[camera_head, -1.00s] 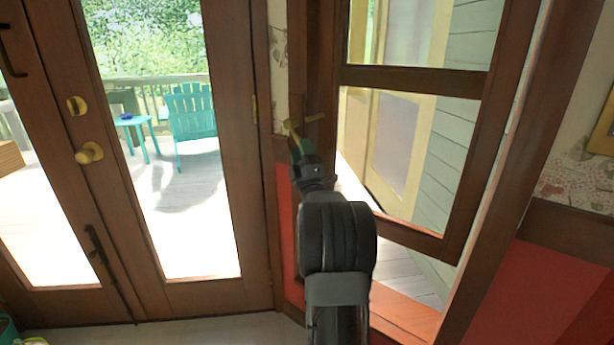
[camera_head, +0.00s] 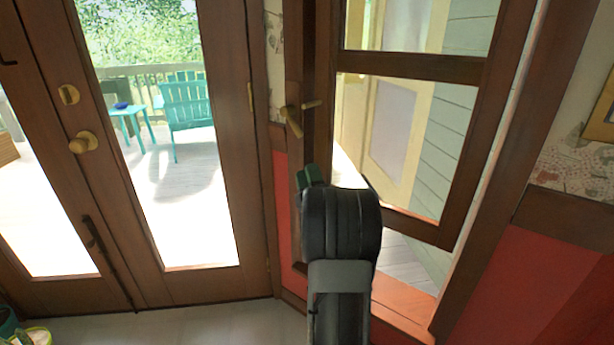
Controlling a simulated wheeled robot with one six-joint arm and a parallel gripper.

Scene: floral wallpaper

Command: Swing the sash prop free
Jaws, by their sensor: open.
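A brass fitting, which I take to be the sash prop (camera_head: 293,119), is on the wooden post left of the window. One short arm points right and a longer one slants downward. The wooden window sash (camera_head: 420,229) stands at an angle to its frame, with a gap below its bottom rail. My gripper (camera_head: 311,176) is below the brass fitting and apart from it in the picture. Only a dark green part of the gripper shows; my own arm hides the rest. It is open, and I see nothing held.
Glazed wooden doors with a brass knob (camera_head: 83,143) are on the left. The window frame's right post (camera_head: 505,165) and red wall panel (camera_head: 530,300) bound the right side. A teal chair (camera_head: 186,105) stands outside.

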